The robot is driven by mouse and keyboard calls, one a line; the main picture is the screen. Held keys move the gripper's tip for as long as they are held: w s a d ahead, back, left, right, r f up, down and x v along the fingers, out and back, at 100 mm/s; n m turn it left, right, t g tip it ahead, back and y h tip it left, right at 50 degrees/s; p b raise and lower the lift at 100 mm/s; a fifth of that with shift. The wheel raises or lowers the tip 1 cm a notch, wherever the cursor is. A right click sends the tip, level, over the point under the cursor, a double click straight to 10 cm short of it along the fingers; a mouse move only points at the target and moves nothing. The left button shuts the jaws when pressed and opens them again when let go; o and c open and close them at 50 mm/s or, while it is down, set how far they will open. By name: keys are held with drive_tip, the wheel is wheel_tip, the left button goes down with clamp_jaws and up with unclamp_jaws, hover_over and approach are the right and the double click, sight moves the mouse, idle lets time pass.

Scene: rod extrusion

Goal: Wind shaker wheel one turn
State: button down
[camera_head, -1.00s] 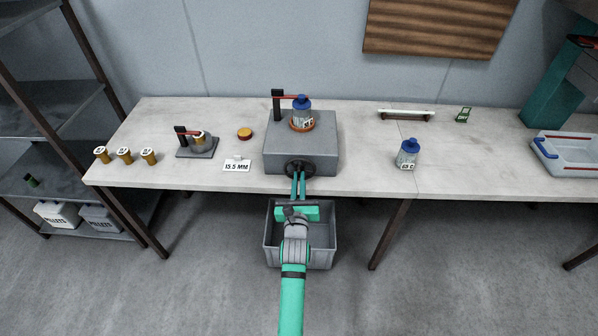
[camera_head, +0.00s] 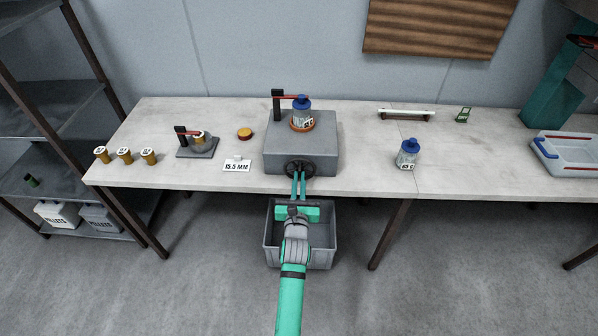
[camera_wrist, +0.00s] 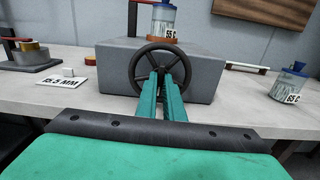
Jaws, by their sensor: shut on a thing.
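The shaker is a grey box (camera_head: 283,155) on the table, with a dark spoked wheel (camera_head: 289,169) on its front face. A blue-capped bottle (camera_head: 302,115) stands on the orange ring on top of the box, under a red arm on a black post. In the wrist view the wheel (camera_wrist: 141,74) is seen face on, and the bottle's label there reads 55 C. My gripper (camera_head: 299,177) reaches up to the wheel from the front. Its two green fingers (camera_wrist: 163,84) are shut on the wheel's lower right part, which they partly hide.
A second blue-capped bottle (camera_head: 407,154), labelled 65 C, stands to the right. A 15.5 MM card (camera_head: 236,166) and a small grey stand (camera_head: 198,147) are to the left. A grey bin (camera_head: 328,232) is on the floor below my arm.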

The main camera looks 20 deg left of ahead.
drive_tip(key=shift+a, duration=0.1)
drive_tip(key=shift+m, duration=0.8)
drive_tip(key=shift+m, duration=1)
drive_tip(key=c, duration=1.8)
unclamp_jaws()
drive_tip(key=shift+s, duration=0.2)
